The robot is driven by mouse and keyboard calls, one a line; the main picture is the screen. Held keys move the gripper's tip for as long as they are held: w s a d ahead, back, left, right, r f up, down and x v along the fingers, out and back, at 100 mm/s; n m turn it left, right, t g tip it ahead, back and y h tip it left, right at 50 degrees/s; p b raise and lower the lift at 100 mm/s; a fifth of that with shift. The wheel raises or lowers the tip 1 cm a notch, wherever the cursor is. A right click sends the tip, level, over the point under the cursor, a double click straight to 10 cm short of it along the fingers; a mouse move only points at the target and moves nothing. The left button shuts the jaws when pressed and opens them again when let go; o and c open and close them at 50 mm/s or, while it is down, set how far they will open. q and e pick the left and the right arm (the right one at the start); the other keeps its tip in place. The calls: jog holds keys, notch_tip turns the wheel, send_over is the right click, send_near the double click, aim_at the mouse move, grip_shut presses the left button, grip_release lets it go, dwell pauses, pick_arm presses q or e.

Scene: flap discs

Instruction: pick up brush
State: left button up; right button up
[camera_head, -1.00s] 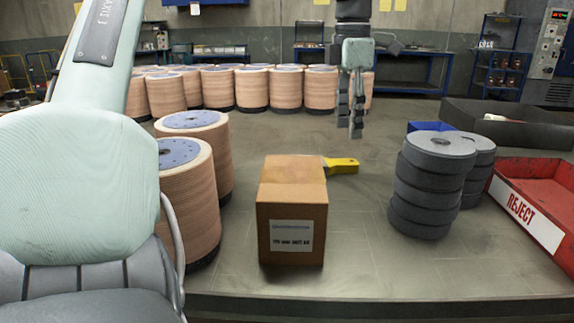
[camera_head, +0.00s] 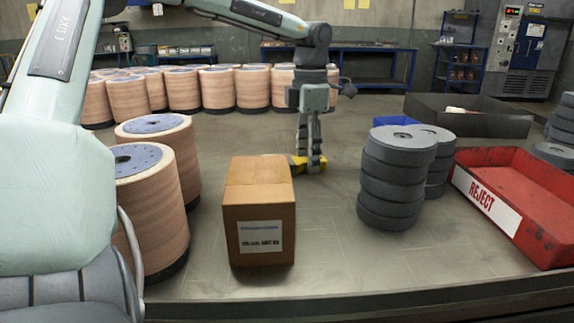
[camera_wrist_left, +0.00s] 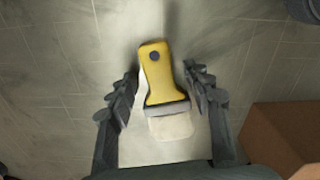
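The brush has a yellow handle and pale bristles. It lies flat on the table behind the cardboard box, where the head view shows parts of its yellow (camera_head: 297,161) around my fingers. In the left wrist view the whole brush (camera_wrist_left: 158,75) shows, handle pointing up and bristles toward the gripper's palm. My left gripper (camera_head: 311,164) is lowered over it, pointing down. In the left wrist view my left gripper (camera_wrist_left: 163,82) is open, one finger on each side of the brush, with gaps to both. My right gripper is out of view.
The cardboard box (camera_head: 259,213) stands close in front of the brush. Stacked grey discs (camera_head: 393,185) and a red reject tray (camera_head: 520,190) are to the right. Tall tan disc stacks (camera_head: 147,210) stand at left. A black tray (camera_head: 470,122) lies behind right.

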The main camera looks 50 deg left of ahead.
pick_arm(q)
grip_shut()
